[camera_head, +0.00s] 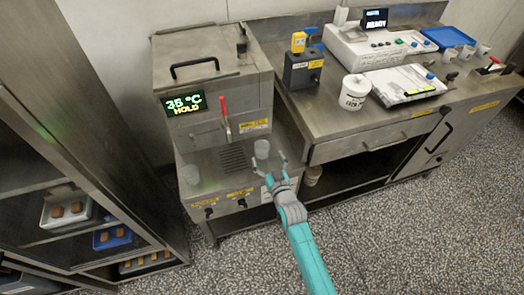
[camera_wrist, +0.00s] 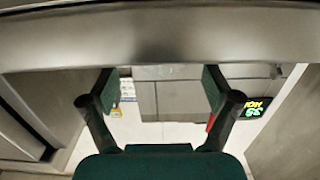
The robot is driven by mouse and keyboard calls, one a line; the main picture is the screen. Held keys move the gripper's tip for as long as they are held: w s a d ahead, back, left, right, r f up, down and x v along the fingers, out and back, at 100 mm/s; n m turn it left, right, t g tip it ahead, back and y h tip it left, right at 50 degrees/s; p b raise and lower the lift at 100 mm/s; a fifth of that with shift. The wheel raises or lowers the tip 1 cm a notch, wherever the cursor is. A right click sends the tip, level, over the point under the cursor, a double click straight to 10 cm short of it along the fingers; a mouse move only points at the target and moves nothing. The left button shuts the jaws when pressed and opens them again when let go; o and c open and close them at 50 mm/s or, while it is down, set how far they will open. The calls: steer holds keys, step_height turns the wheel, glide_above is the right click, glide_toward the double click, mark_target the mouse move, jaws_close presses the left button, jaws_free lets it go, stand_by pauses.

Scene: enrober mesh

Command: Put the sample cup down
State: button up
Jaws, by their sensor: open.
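My gripper (camera_head: 267,164) is open, at the front right of the machine's steel ledge (camera_head: 215,185). I cannot tell from looks which is the sample cup. In the wrist view my two dark fingers (camera_wrist: 160,88) are spread apart, with no cup visible between them.
The machine (camera_head: 213,85) reads 35 °C HOLD and has a red lever (camera_head: 225,118). To the right, a steel bench (camera_head: 330,130) holds a white tub (camera_head: 354,92), a scale and several small cups. A rack (camera_head: 70,150) with trays stands at left.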

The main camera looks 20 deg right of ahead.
mark_target(265, 154)
steer(key=shift+w+a+f, duration=0.1)
steer(key=shift+w+a, duration=0.1)
steer(key=shift+w, duration=1.6)
steer(key=c, duration=1.2)
steer(key=shift+o, duration=0.2)
